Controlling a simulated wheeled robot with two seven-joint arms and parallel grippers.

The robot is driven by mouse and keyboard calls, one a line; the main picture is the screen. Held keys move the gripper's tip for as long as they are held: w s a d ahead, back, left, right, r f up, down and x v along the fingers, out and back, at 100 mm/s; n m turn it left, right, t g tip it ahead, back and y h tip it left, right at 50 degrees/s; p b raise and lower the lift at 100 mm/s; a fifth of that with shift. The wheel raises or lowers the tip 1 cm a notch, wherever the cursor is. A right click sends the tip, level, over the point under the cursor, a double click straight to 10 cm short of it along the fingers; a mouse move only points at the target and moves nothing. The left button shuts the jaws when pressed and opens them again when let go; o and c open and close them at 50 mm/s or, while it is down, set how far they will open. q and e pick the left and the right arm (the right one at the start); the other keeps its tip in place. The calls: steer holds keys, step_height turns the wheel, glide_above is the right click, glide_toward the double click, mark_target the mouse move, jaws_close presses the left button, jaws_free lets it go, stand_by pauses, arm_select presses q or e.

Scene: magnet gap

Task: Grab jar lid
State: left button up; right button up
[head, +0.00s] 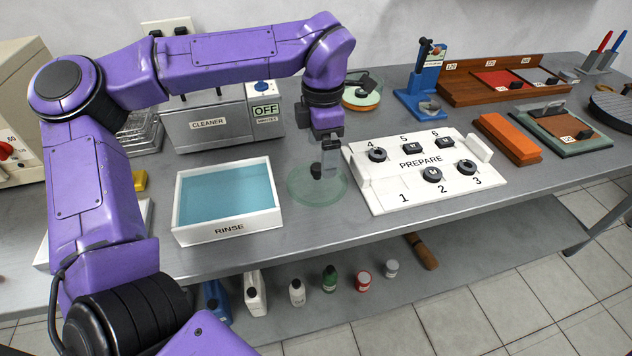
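A round, clear greenish glass piece (306,191) sits on the bench between the rinse tray and the white PREPARE board. I cannot tell whether it is the jar lid or a shallow jar with its lid on. My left gripper (325,170) points down over it, with its tips at or just above its middle. A small dark part shows at the tips; I cannot tell if it is a knob or a fingertip. The finger gap is not clear from this angle. My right gripper is out of view.
The blue-filled RINSE tray (229,230) is close on the left. The PREPARE board (378,201) with several black pieces is close on the right. The CLEANER box (210,138) and a round dish (362,106) stand behind. The bench's front edge is close.

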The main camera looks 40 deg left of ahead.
mark_target(317, 166)
arm_select(q)
steer(key=f, duration=0.5)
steer(key=shift+s+a, duration=0.3)
steer(key=shift+s, duration=0.1)
jaws_close()
